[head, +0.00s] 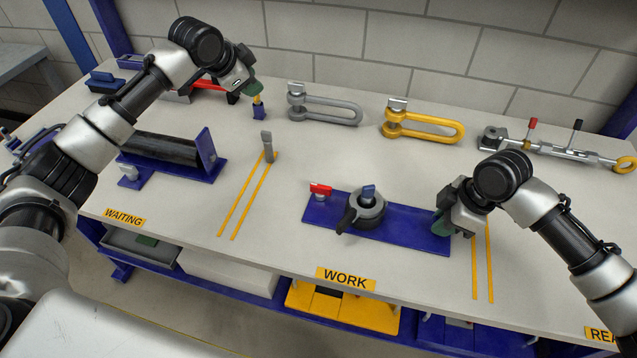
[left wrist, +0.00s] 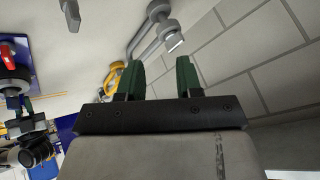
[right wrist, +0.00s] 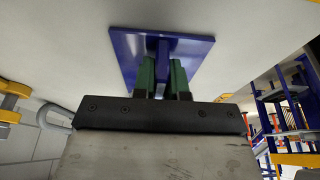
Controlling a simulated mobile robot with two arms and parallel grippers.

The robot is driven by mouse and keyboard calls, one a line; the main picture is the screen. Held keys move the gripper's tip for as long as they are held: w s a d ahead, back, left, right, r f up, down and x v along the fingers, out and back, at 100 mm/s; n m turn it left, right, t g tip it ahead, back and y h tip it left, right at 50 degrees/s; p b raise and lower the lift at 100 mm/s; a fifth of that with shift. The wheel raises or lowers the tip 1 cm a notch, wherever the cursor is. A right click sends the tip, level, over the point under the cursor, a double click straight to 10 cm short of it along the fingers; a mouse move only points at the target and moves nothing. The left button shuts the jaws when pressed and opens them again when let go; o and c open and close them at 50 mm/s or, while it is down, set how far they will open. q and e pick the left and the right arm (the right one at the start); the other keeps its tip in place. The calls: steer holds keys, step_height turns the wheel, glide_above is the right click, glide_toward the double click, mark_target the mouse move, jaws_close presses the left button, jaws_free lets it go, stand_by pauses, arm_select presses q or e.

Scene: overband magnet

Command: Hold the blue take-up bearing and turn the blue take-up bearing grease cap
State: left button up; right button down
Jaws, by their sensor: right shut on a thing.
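The blue take-up bearing (head: 415,235) lies in the work area as a blue plate carrying a grey round housing (head: 368,208) with a black lever and a blue top piece (head: 368,191). A red winged cap (head: 320,188) stands at its left end; it is likely the grease cap. My right gripper (head: 450,228) is shut on an upright blue tab at the plate's right end; in the right wrist view the tab (right wrist: 162,50) sits between the fingers (right wrist: 162,75). My left gripper (head: 254,92) is open and empty at the back left, away from the bearing; its fingers (left wrist: 159,75) stand apart.
Behind are a grey shackle (head: 325,108), a yellow shackle (head: 424,124) and a turnbuckle-like rod (head: 560,148). A blue-framed roller (head: 165,149) and a grey upright piece (head: 267,146) stand left.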

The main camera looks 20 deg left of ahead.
arm_select(q)
steer(key=s+d+f+m+g+h, duration=0.2)
steer(key=s+d+f+m+g, duration=0.2)
steer(key=s+d, duration=0.5)
steer(key=m+g, duration=0.3)
steer(key=m, duration=0.1)
glide_toward(320, 186)
steer(key=f, duration=0.1)
steer(key=shift+x, duration=4.8)
steer(key=shift+d, duration=0.15)
steer(key=shift+c, duration=0.4)
steer(key=shift+r, duration=0.1)
jaws_close()
